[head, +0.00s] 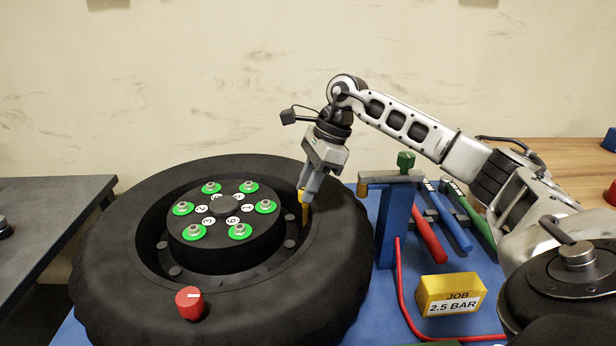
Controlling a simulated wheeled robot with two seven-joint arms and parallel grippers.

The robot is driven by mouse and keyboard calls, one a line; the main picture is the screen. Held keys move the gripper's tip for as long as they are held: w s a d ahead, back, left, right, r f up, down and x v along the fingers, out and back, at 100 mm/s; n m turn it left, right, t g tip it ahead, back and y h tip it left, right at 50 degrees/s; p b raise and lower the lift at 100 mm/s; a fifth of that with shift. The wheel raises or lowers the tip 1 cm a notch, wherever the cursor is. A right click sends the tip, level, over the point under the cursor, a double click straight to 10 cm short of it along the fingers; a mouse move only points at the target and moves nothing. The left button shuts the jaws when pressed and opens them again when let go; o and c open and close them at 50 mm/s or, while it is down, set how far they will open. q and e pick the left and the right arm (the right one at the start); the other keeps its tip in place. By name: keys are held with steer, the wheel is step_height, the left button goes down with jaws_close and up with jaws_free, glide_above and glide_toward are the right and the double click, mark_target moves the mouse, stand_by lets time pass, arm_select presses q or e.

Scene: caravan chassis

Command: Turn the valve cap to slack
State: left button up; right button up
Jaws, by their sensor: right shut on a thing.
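My right gripper (306,193) reaches down to the inner right side of the big black tyre (335,275). It is shut on a slim yellow piece (304,212), which stands about upright by the wheel rim and looks like the valve cap or its stem. The fingers hide its upper part, so I cannot tell how far it is turned. A red knob (190,303) with a white mark sits at the front of the tyre. My left gripper is not in view.
The wheel hub (225,262) carries several green-ringed nuts with numbered labels. Right of the tyre stand a blue post (393,232), tools with coloured handles (428,236) and a yellow "JOB 2.5 BAR" block (451,295). A red hose (403,290) runs along the blue surface.

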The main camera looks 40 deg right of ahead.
steer(key=shift+w+n+g+p, duration=0.1)
steer(key=shift+n+g+p, duration=0.6)
steer(key=shift+n, duration=1.3)
steer(key=o, duration=1)
steer(key=p+v, duration=0.1)
steer(key=v, duration=0.7)
steer(key=p+v, duration=0.1)
steer(key=v, duration=0.7)
steer(key=shift+d, duration=0.25)
steer(key=shift+f, duration=0.1)
